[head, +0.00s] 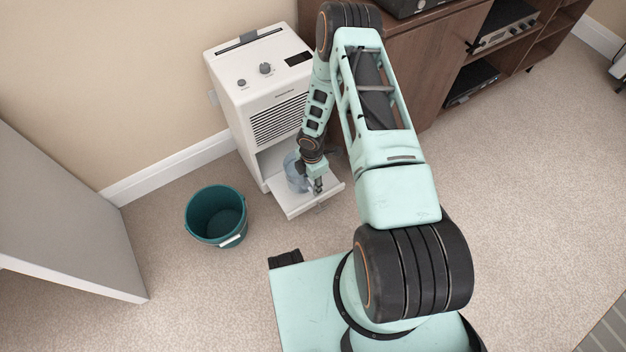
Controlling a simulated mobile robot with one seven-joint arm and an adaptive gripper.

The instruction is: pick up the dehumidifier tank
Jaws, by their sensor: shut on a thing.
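The dehumidifier (262,95) is a white upright unit with knobs and a grille, standing against the wall. Its lower front panel (293,209) is folded down or pulled out near the floor. The dehumidifier tank (295,172) is a clear bluish container at the lower opening, over that panel. My gripper (317,187) is shut on the tank at its right front side. My arm hides part of the tank and the unit's right side. I cannot tell whether the tank touches the panel.
A teal bucket (216,216) stands on the carpet left of the dehumidifier. A brown wooden cabinet (432,62) with audio gear is behind my arm on the right. A grey panel (62,205) is at the left edge. The carpet between bucket and dehumidifier is clear.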

